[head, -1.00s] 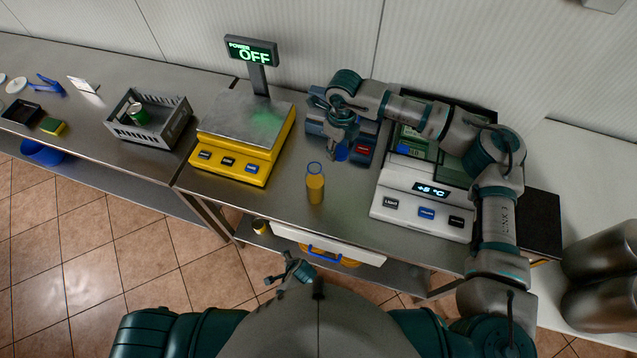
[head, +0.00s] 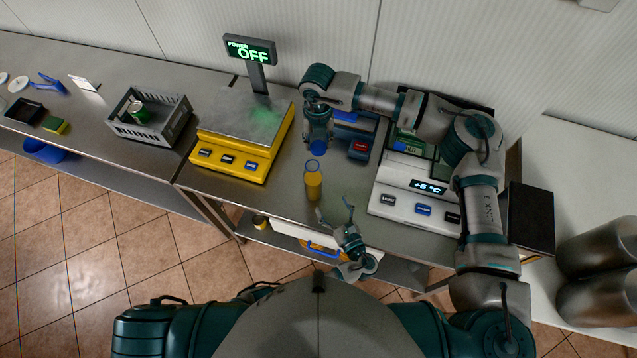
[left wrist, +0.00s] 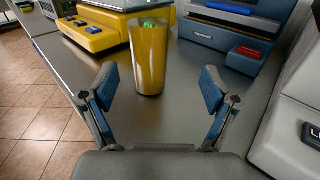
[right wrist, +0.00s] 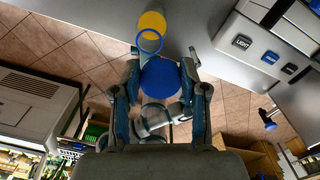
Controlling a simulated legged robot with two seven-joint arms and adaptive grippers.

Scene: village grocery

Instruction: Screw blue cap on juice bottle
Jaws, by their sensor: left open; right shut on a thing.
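The juice bottle (head: 313,184) stands upright on the steel counter, yellow with a blue ring at its top; in the left wrist view it shows as a yellow cylinder (left wrist: 149,60). My left gripper (head: 335,208) is open and empty, just in front of the bottle, its fingers spread to either side in the left wrist view (left wrist: 158,95). My right gripper (head: 317,141) is shut on the blue cap (head: 318,148), a little behind and above the bottle. In the right wrist view the cap (right wrist: 161,78) sits between the fingertips, apart from the bottle.
A yellow scale (head: 230,155) stands left of the bottle and a white device (head: 415,190) stands right. A blue-grey machine with a red button (head: 359,148) is behind. A grey crate (head: 150,122) with a green can stands further left. The counter's front edge is close to the bottle.

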